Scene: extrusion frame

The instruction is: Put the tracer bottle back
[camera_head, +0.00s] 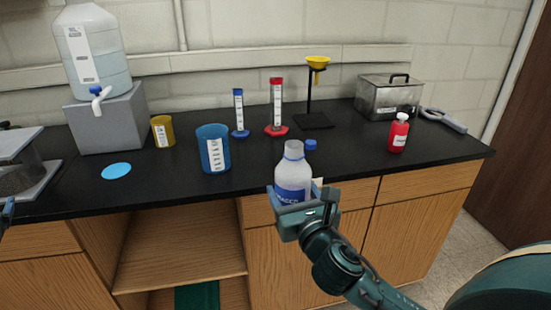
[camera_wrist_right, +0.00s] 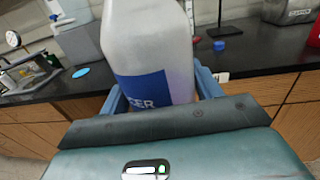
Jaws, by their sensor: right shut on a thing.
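The tracer bottle (camera_head: 293,172) is white with a blue label and a bare, uncapped-looking neck. It is upright in my right gripper (camera_head: 298,205), in front of the counter's front edge. In the right wrist view the bottle (camera_wrist_right: 150,50) fills the middle, between the blue fingers of my right gripper (camera_wrist_right: 158,95), which is shut on it. A blue cap (camera_head: 310,145) rests on the counter just behind the bottle. The cap also shows in the right wrist view (camera_wrist_right: 219,45). Only a small tip of my left gripper (camera_head: 7,213) shows at the left edge.
On the black counter (camera_head: 345,155) stand a blue beaker (camera_head: 213,150), a yellow beaker (camera_head: 162,131), two cylinders, a funnel stand (camera_head: 313,121), a red bottle (camera_head: 398,133) and a metal bath (camera_head: 388,98). A flat blue disc (camera_head: 116,171) lies bare at the left. A large carboy (camera_head: 92,50) stands on a grey block.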

